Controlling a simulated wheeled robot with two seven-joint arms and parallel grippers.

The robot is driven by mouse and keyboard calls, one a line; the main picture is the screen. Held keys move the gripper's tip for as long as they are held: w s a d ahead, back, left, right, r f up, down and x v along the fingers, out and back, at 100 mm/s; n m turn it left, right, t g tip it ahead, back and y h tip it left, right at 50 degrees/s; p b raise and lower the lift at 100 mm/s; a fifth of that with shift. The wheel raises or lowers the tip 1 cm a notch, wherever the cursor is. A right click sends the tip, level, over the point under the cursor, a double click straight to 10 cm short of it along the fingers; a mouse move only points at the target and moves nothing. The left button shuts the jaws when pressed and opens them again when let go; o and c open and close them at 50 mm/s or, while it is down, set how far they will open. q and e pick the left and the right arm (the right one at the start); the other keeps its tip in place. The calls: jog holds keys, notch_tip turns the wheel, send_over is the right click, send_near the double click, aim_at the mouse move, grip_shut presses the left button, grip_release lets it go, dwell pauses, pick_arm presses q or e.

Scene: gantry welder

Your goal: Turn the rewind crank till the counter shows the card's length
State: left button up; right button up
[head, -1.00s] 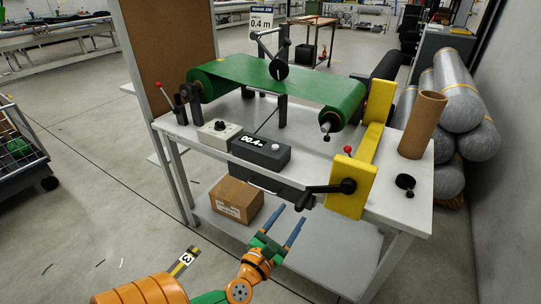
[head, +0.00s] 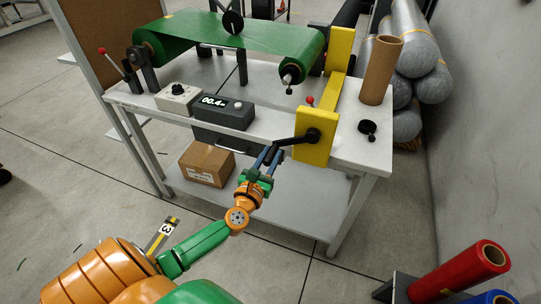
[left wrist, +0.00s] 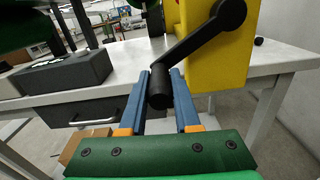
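The rewind crank (head: 291,138) is a black arm with a black handle, mounted on a yellow block (head: 315,137) at the bench's front right. My left gripper (head: 270,155) has its blue fingers on either side of the crank handle. The dark counter box (head: 224,113) on the bench reads about 00.4. The length card is out of view now. My right gripper is not in view.
Green web (head: 230,45) runs between rollers above the bench (head: 370,160). A grey knob box (head: 178,98), a cardboard tube (head: 380,70) and a black knob (head: 367,128) stand on it. A carton (head: 206,165) is on the lower shelf. A red roll (head: 460,272) lies at the lower right.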

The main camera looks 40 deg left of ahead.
pick_arm(q)
grip_shut()
dwell(0.4)
jog(key=shift+r, duration=0.1)
dwell(0.6)
